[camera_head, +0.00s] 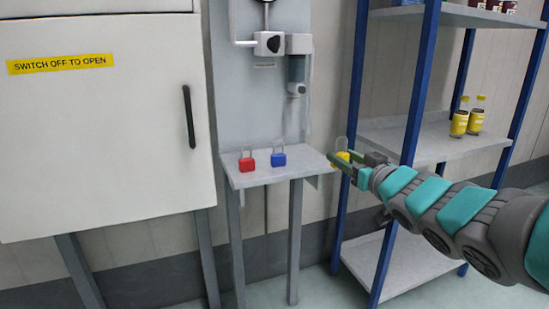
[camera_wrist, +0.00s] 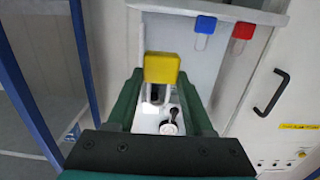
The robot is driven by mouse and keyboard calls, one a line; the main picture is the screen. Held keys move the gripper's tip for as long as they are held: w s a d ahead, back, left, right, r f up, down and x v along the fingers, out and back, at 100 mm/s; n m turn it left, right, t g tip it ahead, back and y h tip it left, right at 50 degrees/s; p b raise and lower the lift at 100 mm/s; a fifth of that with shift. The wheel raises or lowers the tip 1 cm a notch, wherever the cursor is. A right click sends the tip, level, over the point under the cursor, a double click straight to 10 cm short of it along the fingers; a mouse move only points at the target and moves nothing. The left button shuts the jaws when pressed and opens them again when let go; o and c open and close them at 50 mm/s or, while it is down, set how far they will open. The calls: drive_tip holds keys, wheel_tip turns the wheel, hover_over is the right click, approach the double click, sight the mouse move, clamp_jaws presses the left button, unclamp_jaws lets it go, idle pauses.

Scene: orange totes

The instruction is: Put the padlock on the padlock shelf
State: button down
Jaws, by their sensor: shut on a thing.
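The yellow padlock (camera_head: 343,157) is between the fingers of my gripper (camera_head: 340,162), with its shackle upward, just right of the padlock shelf. The wrist view shows the yellow padlock (camera_wrist: 161,68) held at the tips of my gripper (camera_wrist: 161,78). The padlock shelf (camera_head: 262,178) is a small grey ledge on legs. A red padlock (camera_head: 247,165) and a blue padlock (camera_head: 278,160) stand on it, left of my gripper. The wrist view also shows the blue padlock (camera_wrist: 205,25) and the red padlock (camera_wrist: 242,31). The right end of the shelf is bare.
A white cabinet (camera_head: 100,150) with a black handle stands at the left. A grey panel with a switch box (camera_head: 268,44) rises behind the shelf. A blue-posted rack (camera_head: 428,135) with yellow bottles (camera_head: 459,122) stands at the right, close behind my arm.

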sight(334, 167)
drive_tip(key=x, duration=1.6)
drive_tip(key=shift+s+a+f+b, duration=0.15)
drive_tip(key=shift+a+b, duration=0.1)
drive_tip(key=shift+b, duration=0.15)
drive_tip(key=shift+f+b, duration=0.35)
drive_tip(key=shift+f, duration=1.5)
drive_tip(key=shift+r, duration=0.1)
drive_tip(key=shift+c, duration=1.4)
unclamp_jaws()
drive_tip(key=shift+r, duration=0.1)
drive_tip(key=v, duration=1.2)
drive_tip(key=shift+d, duration=0.15)
